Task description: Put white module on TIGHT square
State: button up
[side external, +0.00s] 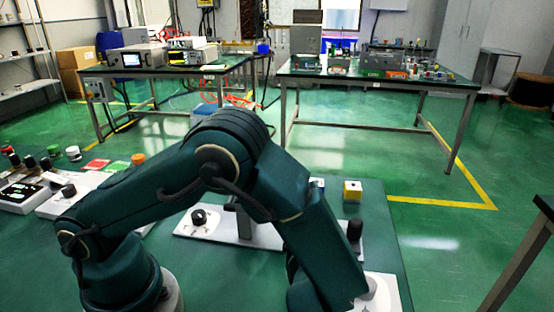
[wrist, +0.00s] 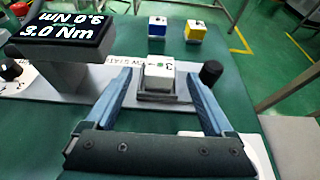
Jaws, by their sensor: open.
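The white module (wrist: 159,73), marked with a dark "3" and a green dot, sits in a grey square holder (wrist: 163,98) on a white station plate in the wrist view. My gripper (wrist: 159,76) is open, its two blue fingers apart on the left and right of the module. Gaps show between module and fingers in this view. In the side external view my arm hides the module and my gripper. No label reading TIGHT can be made out; the plate's lettering is partly covered by a finger.
A black display reading 3.0 Nm (wrist: 68,33) stands left of my gripper. A black knob (wrist: 211,72) is close on the right. A blue-and-white cube (wrist: 157,29) and a yellow-and-white cube (wrist: 195,32) stand behind on the green table, which also shows in the side external view (side external: 390,250).

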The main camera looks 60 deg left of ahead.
jog(key=shift+x, duration=2.5)
grip_shut()
jog(key=shift+r, duration=0.1)
